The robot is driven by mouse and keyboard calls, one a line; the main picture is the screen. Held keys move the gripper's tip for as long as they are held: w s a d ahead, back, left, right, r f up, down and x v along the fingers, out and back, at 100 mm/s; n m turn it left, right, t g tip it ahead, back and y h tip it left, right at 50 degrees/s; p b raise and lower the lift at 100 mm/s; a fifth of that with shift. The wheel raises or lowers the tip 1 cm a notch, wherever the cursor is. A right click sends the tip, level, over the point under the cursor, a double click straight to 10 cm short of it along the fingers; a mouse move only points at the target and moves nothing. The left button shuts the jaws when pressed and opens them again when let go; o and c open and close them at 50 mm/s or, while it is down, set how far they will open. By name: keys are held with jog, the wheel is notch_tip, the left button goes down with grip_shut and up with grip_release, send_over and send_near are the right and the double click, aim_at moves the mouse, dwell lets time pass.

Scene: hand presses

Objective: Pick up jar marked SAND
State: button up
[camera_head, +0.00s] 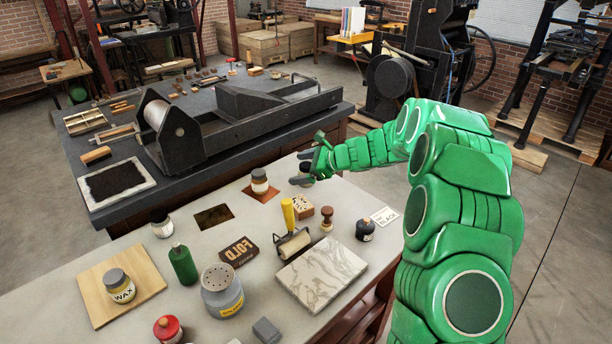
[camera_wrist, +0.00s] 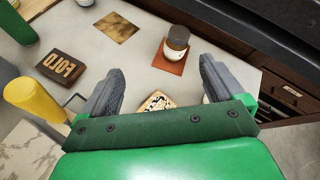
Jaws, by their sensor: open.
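No label reading SAND can be read in either view. A jar with a dark lid and pale label (camera_head: 260,182) stands upright on a reddish sheet; it also shows in the wrist view (camera_wrist: 175,45), its lettering too small to read. My gripper (camera_head: 303,168) is just right of this jar, above the table. In the wrist view my gripper (camera_wrist: 160,84) has its grey fingers wide apart, nothing held between them, and the jar lies beyond the fingertips. Other jars are one marked WAX (camera_head: 121,287), a dark-lidded one (camera_head: 162,226), and a dark bottle (camera_head: 365,231).
A yellow-handled roller (camera_head: 293,243), a marble slab (camera_head: 322,272), a FOLD block (camera_head: 238,251), a stamp (camera_head: 327,219) and a patterned block (camera_head: 301,206) stand nearby. A green bottle (camera_head: 183,264) and a grey shaker tin (camera_head: 221,292) are nearer. A press (camera_head: 180,130) stands behind.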

jog(key=w+d+f+m+t, duration=0.1)
jog(key=w+d+f+m, duration=0.1)
jog(key=w+f, duration=0.2)
jog(key=w+d+f+m+t, duration=0.1)
jog(key=w+d+f+m, duration=0.1)
jog(key=w+f+m, duration=0.1)
jog(key=w+d+f+m+t, duration=0.2)
jog(key=w+f, duration=0.3)
jog(key=shift+w+d+f+h, duration=0.3)
jog(key=shift+w+f+h, duration=0.05)
jog(key=shift+f+h, duration=0.05)
jog(key=shift+m, duration=0.3)
jog(key=shift+x, duration=3.8)
jog(key=shift+a, duration=0.1)
jog(key=shift+c, duration=0.2)
jog(key=shift+r, duration=0.1)
jog(key=c, duration=1.2)
